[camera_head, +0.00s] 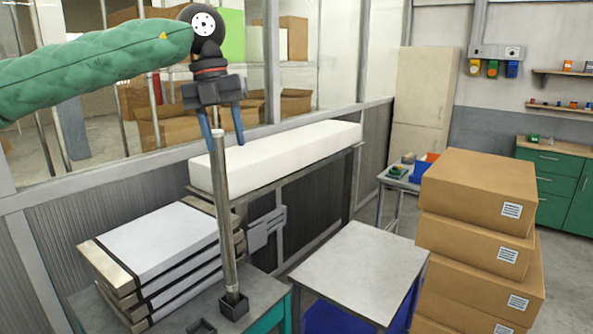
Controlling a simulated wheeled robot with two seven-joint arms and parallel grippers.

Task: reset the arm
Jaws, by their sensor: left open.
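My left arm, in a green padded sleeve, comes in from the upper left of the head view. My left gripper (223,138) points down with its two blue fingers apart. An upright metal pole (224,215) stands on a small dark square base on the table below. The pole's top appears between the fingers in the picture; I cannot tell whether the gripper is around it or in front of it. Nothing is clearly held. My right gripper is not in view.
Stacked flat grey-white slabs (155,240) lie left of the pole. A long white block (290,152) rests on a ledge behind. A grey-topped table (362,268) stands right of centre, beside stacked cardboard boxes (475,240). A windowed partition runs behind; green cabinets (553,180) stand far right.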

